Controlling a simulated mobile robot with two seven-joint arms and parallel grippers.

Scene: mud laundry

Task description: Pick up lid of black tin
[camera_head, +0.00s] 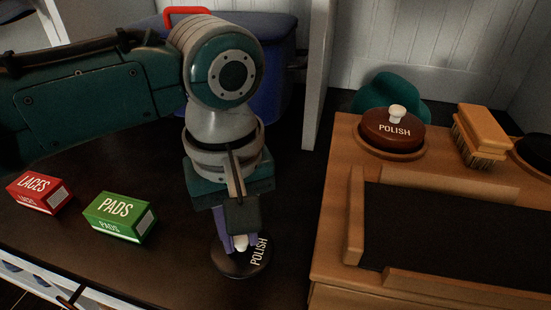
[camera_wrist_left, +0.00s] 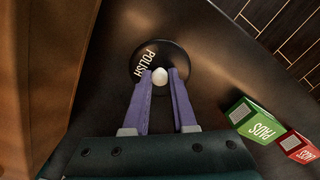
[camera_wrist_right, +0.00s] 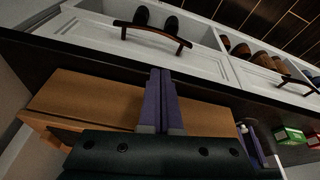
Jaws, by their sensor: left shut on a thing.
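A dark round lid marked POLISH (camera_head: 245,265) with a pale knob is at the dark counter, below my left gripper (camera_head: 239,243). The left wrist view shows the same lid (camera_wrist_left: 176,55) and its white knob (camera_wrist_left: 160,76) between the purple fingertips. My left gripper is shut on the knob from above. Whether a tin body is under the lid is hidden. My right gripper (camera_wrist_right: 161,72) shows in the right wrist view with its fingers together and nothing between them, over the wooden box.
A red LACES box (camera_head: 38,193) and a green PADS box (camera_head: 120,217) lie left on the counter. The wooden box (camera_head: 335,215) at right carries a brown POLISH tin (camera_head: 392,132), a brush (camera_head: 482,135) and a partly cut-off black round thing (camera_head: 538,153). A blue bin (camera_head: 275,75) stands behind.

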